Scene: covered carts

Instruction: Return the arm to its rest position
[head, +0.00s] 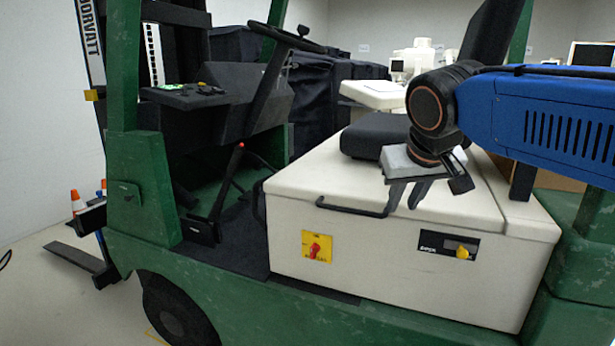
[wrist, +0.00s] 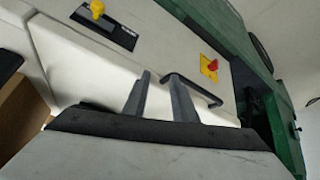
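My gripper (head: 402,203) hangs from the end of my blue arm, over the front edge of the forklift's white cover (head: 490,215) in the head view. Its two grey fingers point down, stand apart and hold nothing. In the wrist view my gripper (wrist: 160,76) shows the same gap between the fingers. A black bar handle (head: 350,210) on the cover's front edge lies just left of the fingers. In the wrist view the handle (wrist: 195,87) appears beyond the fingertips; I cannot tell whether they touch it.
The green forklift has a black seat (head: 372,138) close behind my gripper and a steering wheel (head: 288,37). A red switch (head: 317,248) and yellow key switch (head: 462,252) sit on the white front panel. Dark covered carts (head: 325,95) stand behind.

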